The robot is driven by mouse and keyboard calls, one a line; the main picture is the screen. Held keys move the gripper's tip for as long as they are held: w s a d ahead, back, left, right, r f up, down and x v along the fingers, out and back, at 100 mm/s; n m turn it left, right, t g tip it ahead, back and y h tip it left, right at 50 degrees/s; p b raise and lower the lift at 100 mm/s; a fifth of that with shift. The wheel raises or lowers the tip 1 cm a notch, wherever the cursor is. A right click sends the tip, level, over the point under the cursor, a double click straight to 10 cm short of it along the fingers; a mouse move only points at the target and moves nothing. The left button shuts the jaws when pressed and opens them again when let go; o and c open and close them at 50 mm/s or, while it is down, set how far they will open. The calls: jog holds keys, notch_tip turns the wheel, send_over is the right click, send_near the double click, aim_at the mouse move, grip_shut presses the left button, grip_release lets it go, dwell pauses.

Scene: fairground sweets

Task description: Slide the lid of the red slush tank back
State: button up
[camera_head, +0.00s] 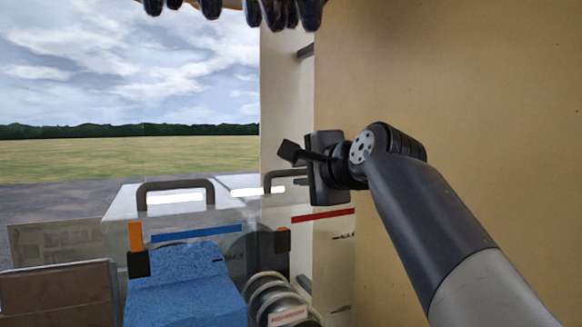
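The slush machine stands at lower centre, with two clear tanks side by side. The right tank, with a red stripe (322,216) and a MAX mark, is the red slush tank. Its pale lid (240,182) has a dark handle (268,179), partly hidden behind my gripper. My gripper (291,152) reaches in from the right, with its dark fingers pointing left, just above and beside that handle in the picture. I cannot tell whether it touches the handle. The fingers overlap, so their opening does not show.
The left tank holds blue slush (185,285); its lid has a dark handle (174,183). A pale coil (280,297) shows at lower centre. A beige wall (450,70) fills the right side. Dark objects (283,12) hang at the top edge. A panel (60,295) stands at lower left.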

aim_at(295, 173)
jog(key=shift+p+x, duration=0.45)
jog(key=shift+x, duration=1.55)
jog(key=shift+c, duration=0.4)
grip_shut()
